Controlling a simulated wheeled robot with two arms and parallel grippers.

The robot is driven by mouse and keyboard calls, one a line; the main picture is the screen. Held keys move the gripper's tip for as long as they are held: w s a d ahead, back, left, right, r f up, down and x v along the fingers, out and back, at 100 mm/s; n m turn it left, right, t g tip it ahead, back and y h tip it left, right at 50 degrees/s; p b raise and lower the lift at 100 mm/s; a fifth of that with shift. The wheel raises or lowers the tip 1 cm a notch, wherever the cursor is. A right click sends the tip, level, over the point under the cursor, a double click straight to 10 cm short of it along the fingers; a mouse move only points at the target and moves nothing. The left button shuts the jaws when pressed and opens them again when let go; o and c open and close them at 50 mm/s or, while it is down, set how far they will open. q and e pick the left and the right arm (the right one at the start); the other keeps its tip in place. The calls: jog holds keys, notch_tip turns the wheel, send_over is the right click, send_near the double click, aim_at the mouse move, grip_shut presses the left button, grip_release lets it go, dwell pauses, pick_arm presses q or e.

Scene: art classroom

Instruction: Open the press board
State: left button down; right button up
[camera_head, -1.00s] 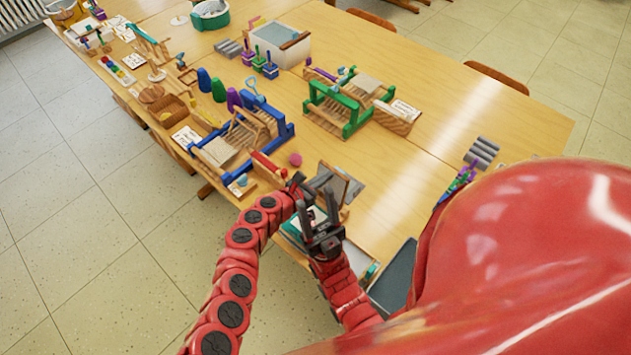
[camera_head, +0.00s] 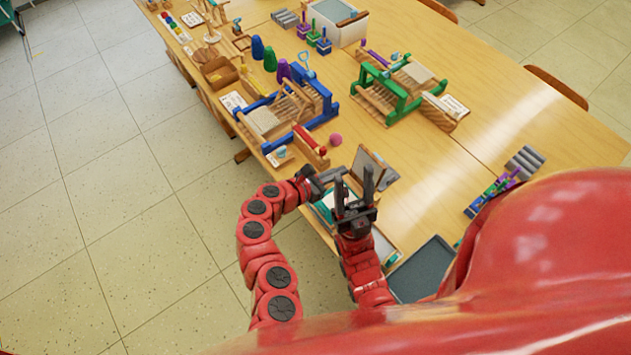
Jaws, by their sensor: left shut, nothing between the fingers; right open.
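What looks like the press board is a small wood-framed panel (camera_head: 374,166) with a dark face. It stands tilted up near the table's front edge, above a low base with a white and teal sheet (camera_head: 328,205), which my arms partly hide. My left gripper (camera_head: 333,176) is shut and empty, just left of the panel. My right gripper (camera_head: 356,181) is open, its dark fingers pointing up in front of the panel and base. I cannot tell whether either gripper touches the panel.
A red-handled roller (camera_head: 309,140) and a pink ball (camera_head: 335,139) lie just behind left. A blue loom frame (camera_head: 318,110) and a green one (camera_head: 395,100) stand farther back. A dark grey tray (camera_head: 424,270) is at the front right. Bare table (camera_head: 455,165) lies right of the panel.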

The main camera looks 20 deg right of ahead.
pick_arm(q)
jog(key=b+v, duration=0.1)
jog(key=v, duration=0.7)
